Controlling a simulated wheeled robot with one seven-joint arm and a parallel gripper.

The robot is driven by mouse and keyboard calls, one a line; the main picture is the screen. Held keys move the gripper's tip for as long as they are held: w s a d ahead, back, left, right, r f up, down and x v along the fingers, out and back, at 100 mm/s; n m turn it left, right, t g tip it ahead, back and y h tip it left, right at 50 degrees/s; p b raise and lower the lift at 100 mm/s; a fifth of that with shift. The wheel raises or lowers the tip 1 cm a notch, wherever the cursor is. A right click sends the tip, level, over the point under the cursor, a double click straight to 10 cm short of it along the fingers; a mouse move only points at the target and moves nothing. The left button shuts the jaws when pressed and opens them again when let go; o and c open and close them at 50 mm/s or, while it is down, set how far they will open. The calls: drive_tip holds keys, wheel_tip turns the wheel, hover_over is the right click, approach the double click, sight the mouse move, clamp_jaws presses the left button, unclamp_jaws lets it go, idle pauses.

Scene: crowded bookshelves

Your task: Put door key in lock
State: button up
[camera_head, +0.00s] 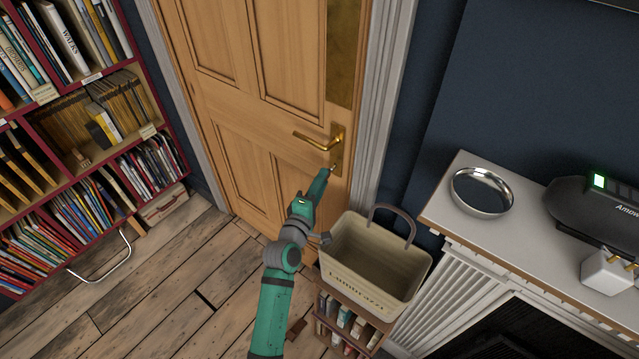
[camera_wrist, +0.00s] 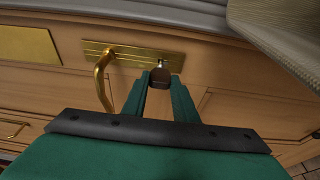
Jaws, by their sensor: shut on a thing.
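The wooden door (camera_head: 240,100) is upright and looks closed, with a brass lever handle (camera_head: 312,141) on a brass lock plate (camera_head: 338,150). My gripper (camera_head: 328,172) is at the lower end of that plate, below the lever. In the wrist view the gripper fingers (camera_wrist: 160,78) are shut on the dark head of the door key (camera_wrist: 161,76). The key points at the lock (camera_wrist: 161,63) on the plate (camera_wrist: 130,54), right of the handle (camera_wrist: 101,78). The key's tip meets or nearly meets the lock; I cannot tell how far in it is.
A beige basket (camera_head: 370,275) stands on a small book rack (camera_head: 345,325) close to the right of my arm. A white mantel (camera_head: 460,215) with a silver ring-shaped dish (camera_head: 482,192) is further right. Bookshelves (camera_head: 75,125) stand left. The wooden floor (camera_head: 170,285) between is mostly clear.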

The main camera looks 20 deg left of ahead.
drive_tip(key=shift+w+d, duration=0.3)
drive_tip(key=shift+w, duration=0.5)
drive_tip(key=o, duration=1.1)
drive_tip(key=shift+s+a, duration=0.1)
drive_tip(key=shift+s, duration=0.05)
drive_tip(key=shift+s+a, duration=0.2)
drive_tip(key=shift+s, duration=2.45)
drive_tip(key=shift+s+a, duration=0.15)
drive_tip(key=shift+s, duration=2.5)
